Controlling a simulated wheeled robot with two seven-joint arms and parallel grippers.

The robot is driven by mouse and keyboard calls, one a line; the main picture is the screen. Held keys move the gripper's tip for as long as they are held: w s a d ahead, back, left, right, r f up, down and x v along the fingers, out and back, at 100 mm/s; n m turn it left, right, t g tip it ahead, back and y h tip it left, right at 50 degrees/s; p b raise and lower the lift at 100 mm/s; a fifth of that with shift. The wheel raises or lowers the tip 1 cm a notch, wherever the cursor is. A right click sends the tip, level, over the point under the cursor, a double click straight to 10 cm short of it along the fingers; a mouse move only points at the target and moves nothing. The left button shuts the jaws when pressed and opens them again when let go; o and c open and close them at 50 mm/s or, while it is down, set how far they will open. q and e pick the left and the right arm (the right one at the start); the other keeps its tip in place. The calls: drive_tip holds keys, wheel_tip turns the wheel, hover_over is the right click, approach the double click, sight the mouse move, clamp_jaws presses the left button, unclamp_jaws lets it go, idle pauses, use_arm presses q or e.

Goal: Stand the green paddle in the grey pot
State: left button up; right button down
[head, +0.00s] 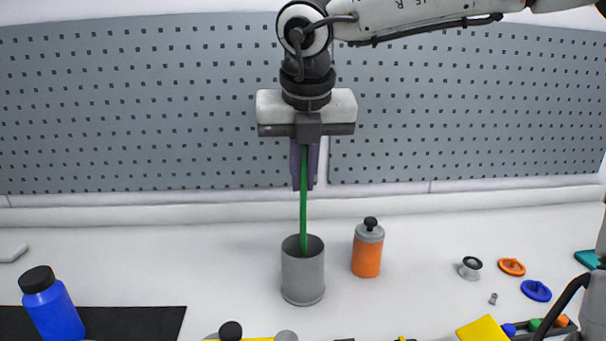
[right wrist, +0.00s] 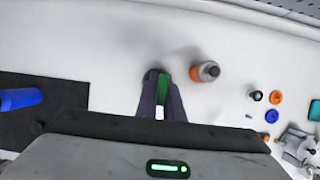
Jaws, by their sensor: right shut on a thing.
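The green paddle (head: 304,208) is a thin green rod that hangs nearly upright in the head view, its lower end inside the mouth of the grey pot (head: 303,275). The pot stands upright on the white table and hides the paddle's lower end. My right gripper (head: 305,183) is above the pot, pointing down, shut on the upper part of the paddle. In the right wrist view the paddle (right wrist: 166,90) shows green between the fingers, and the pot is mostly hidden behind them. My left gripper is not in view.
An orange bottle (head: 367,250) with a grey and black top stands just right of the pot. Small orange and blue discs lie at the right.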

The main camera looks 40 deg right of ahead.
sight(303, 197)
use_arm(q)
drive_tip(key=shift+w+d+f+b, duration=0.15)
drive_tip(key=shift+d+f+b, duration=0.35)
drive_tip(key=shift+b, duration=0.5)
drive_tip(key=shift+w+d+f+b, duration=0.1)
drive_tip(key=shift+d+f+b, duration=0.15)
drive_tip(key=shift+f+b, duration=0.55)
use_arm(e)
drive_tip(key=shift+f, duration=2.15)
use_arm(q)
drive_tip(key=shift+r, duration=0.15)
use_arm(e)
drive_tip(key=c, duration=1.8)
unclamp_jaws()
drive_tip(key=shift+r, duration=0.1)
drive_tip(key=v, duration=0.9)
drive_tip(key=shift+a+r, duration=0.1)
drive_tip(key=shift+s+a+r, duration=0.15)
drive_tip(key=shift+s+r, duration=0.05)
drive_tip(key=shift+r, duration=0.25)
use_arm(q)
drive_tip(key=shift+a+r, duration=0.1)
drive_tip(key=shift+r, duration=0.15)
